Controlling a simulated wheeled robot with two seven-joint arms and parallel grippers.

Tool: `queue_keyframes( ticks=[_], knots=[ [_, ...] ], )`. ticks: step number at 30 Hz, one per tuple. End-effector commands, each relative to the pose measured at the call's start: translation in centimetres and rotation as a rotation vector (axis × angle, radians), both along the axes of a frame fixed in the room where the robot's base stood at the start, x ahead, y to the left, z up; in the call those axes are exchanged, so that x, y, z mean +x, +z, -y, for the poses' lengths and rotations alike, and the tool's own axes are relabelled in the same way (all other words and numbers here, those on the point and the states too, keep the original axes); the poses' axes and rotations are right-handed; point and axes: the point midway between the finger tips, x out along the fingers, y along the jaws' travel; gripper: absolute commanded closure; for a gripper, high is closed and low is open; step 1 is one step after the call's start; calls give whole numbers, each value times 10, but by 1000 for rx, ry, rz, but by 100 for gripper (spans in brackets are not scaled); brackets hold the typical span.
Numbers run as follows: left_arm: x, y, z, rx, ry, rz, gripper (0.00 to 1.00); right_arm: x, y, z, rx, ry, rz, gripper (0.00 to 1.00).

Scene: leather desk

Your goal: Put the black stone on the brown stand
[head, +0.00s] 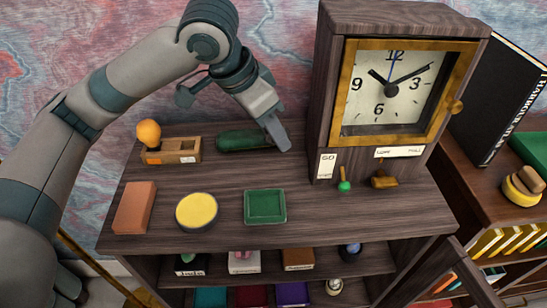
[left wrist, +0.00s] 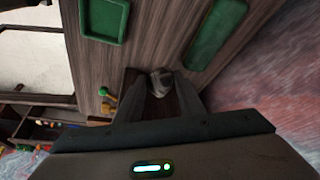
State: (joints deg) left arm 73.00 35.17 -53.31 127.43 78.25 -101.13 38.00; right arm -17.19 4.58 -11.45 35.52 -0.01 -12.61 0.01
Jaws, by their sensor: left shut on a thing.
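The black stone (left wrist: 160,82) shows in the left wrist view as a small dark-grey lump between the fingertips. My left gripper (head: 276,132) is shut on it, close to the clock's left side at the back of the desk top. In the head view the fingers hide the stone. The brown stand (head: 134,207) is a flat reddish-brown block at the front left of the desk top, with nothing on it. It lies well left of and nearer than the gripper. My right gripper is not in view.
A round yellow stand (head: 196,211) and a green tray (head: 265,206) lie right of the brown stand. A long dark-green pad (head: 241,139) and a wooden box with an orange knob (head: 172,150) lie behind. A tall clock (head: 330,100) blocks the right.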

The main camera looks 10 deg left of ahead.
Motion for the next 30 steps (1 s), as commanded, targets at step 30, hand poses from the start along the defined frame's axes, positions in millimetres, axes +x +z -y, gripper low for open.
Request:
queue_keyframes(
  ticks=[30],
  knots=[
    [0,-73,-1,0,1,0,89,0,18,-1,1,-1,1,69]
  ],
)
